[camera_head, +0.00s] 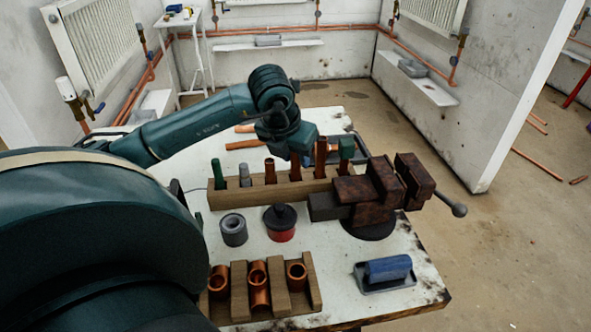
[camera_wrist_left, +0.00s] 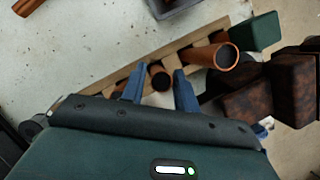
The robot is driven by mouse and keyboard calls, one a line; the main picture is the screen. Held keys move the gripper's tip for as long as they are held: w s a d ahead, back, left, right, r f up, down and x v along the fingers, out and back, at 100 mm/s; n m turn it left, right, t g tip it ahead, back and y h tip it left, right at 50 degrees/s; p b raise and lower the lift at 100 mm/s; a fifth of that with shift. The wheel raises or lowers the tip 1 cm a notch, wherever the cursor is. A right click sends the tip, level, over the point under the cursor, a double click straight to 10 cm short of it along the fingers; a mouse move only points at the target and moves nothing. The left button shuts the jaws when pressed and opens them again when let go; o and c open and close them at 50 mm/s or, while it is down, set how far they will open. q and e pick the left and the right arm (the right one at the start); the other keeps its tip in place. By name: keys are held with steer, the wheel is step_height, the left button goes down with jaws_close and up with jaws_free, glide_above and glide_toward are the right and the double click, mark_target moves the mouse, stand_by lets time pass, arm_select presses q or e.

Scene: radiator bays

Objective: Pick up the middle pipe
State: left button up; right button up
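A wooden rack (camera_head: 258,194) on the white bench holds three copper pipes upright, between a green-handled piece at the left and a green block at the right. The middle pipe (camera_head: 295,166) stands between the left pipe (camera_head: 270,171) and the right pipe (camera_head: 321,158). My left gripper (camera_head: 297,150) is over the middle pipe, its fingers largely hidden there. In the left wrist view, the open blue fingers (camera_wrist_left: 159,73) stand either side of a copper pipe end (camera_wrist_left: 159,79), with no clear contact. The wider right pipe (camera_wrist_left: 211,57) is beside them. My right gripper is not in view.
A rusty vise (camera_head: 372,195) stands close right of the rack. Loose pipes lie behind the rack.

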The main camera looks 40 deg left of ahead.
mark_target(297, 162)
arm_select(q)
steer(key=shift+x, duration=1.55)
steer(key=shift+c, duration=0.3)
steer(key=shift+r, duration=0.1)
jaws_close()
